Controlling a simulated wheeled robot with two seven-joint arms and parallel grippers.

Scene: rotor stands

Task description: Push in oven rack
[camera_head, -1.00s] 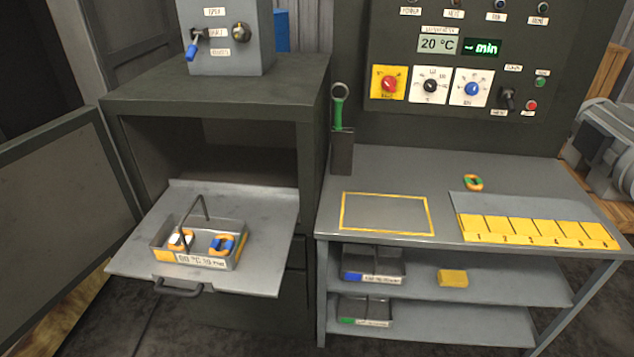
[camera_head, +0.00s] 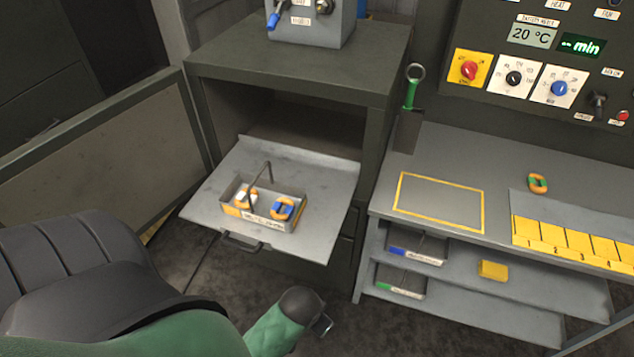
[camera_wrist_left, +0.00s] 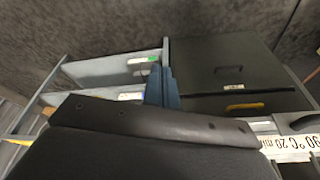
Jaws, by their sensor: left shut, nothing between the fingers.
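The grey oven rack (camera_head: 325,190) sticks out of the open oven (camera_head: 300,85) in the head view, with its dark handle (camera_head: 240,242) at the front edge. A metal tray (camera_head: 290,224) with a raised handle stands on the rack. Two orange-rimmed ring parts, one with white (camera_head: 246,199) and one with blue (camera_head: 283,208), sit in the tray. My left gripper (camera_head: 323,326) is low in front of the rack, apart from it and mostly hidden behind my wrist. Its blue-grey fingers (camera_wrist_left: 163,88) are together and empty in the left wrist view. My right gripper is out of view.
The open oven door (camera_head: 100,150) stands at the left. A grey workbench (camera_head: 450,155) with shelves and a yellow-outlined area is at the right, close to the rack. A control panel (camera_head: 540,65) is above it. Dark floor lies in front of the rack.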

